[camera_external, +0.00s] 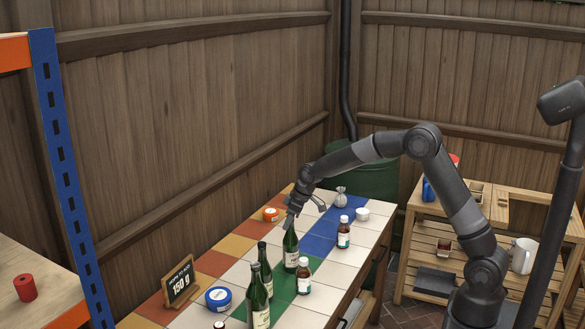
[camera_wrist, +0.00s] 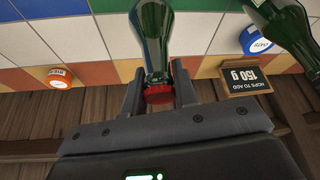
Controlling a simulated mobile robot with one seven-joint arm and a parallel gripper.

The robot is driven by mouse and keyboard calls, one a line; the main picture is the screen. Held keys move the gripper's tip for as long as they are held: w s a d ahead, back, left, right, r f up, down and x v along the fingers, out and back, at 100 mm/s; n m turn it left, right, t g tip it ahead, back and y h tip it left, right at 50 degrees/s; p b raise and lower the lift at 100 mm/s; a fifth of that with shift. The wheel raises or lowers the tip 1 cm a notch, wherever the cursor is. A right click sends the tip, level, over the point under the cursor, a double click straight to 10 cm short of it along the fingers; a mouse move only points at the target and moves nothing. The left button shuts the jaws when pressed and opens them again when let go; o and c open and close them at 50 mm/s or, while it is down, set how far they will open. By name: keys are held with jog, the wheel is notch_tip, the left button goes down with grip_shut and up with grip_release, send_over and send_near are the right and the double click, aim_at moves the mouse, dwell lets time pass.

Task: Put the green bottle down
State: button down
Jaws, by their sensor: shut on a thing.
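The green bottle (camera_external: 290,251) with a pale label stands upright over the tiled table (camera_external: 352,267), near the green tiles. My gripper (camera_external: 292,213) is above it, shut on its neck. In the wrist view the bottle (camera_wrist: 153,42) sits between the two fingers of my gripper (camera_wrist: 158,88), its red cap (camera_wrist: 159,94) showing. I cannot tell whether its base touches the table. Two similar green bottles stand to its front left, one behind (camera_external: 265,259) and one nearer (camera_external: 258,297).
Brown bottles with white caps stand close right (camera_external: 304,277) and farther back (camera_external: 343,233). A blue tub (camera_external: 218,298), an orange tub (camera_external: 270,214), a "150 g" sign (camera_external: 180,282), a white bowl (camera_external: 362,214) and a small sack (camera_external: 340,197) are also there. White tiles right are partly clear.

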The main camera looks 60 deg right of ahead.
jog(key=shift+f, duration=0.1)
jog(key=c, duration=1.1)
grip_release()
jog(key=shift+c, duration=0.2)
jog(key=s+a+r, duration=0.1)
jog(key=s+r, duration=1.2)
jog(key=r, duration=0.3)
jog(key=s+a+m, duration=0.1)
jog(key=s+a, duration=0.1)
jog(key=s, duration=1.4)
jog(key=s+a+f+m+t+h, duration=0.1)
jog(key=s+m, duration=0.1)
jog(key=s, duration=1.3)
jog(key=shift+s+a, duration=0.35)
jog(key=shift+a, duration=0.05)
